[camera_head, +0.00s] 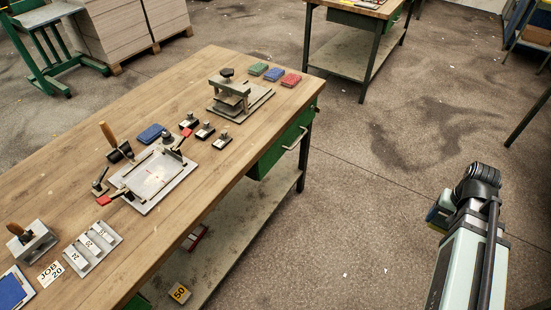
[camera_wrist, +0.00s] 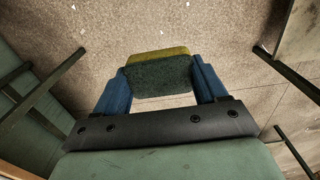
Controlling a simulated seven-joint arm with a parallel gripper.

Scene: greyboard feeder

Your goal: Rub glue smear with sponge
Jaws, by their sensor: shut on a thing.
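My gripper (camera_wrist: 160,82) is shut on a sponge (camera_wrist: 158,74), with its blue fingers on either side of it. The sponge has a dark green face and a yellow layer. In the head view my arm is at the lower right, over the floor and well to the right of the workbench (camera_head: 75,185); a bit of the sponge's yellow-green (camera_head: 433,228) seems to show there. A pale metal plate fixture (camera_head: 152,184) with red-handled clamps lies on the bench, with faint reddish marks on it. I cannot make out a glue smear for sure.
A press-like fixture (camera_head: 232,93) stands at the bench's far end, beside green, blue and red blocks (camera_head: 274,74). A blue block (camera_head: 150,133), small black blocks and a grey slotted tray (camera_head: 92,247) also lie there. Open floor (camera_head: 370,200) separates my arm from the bench.

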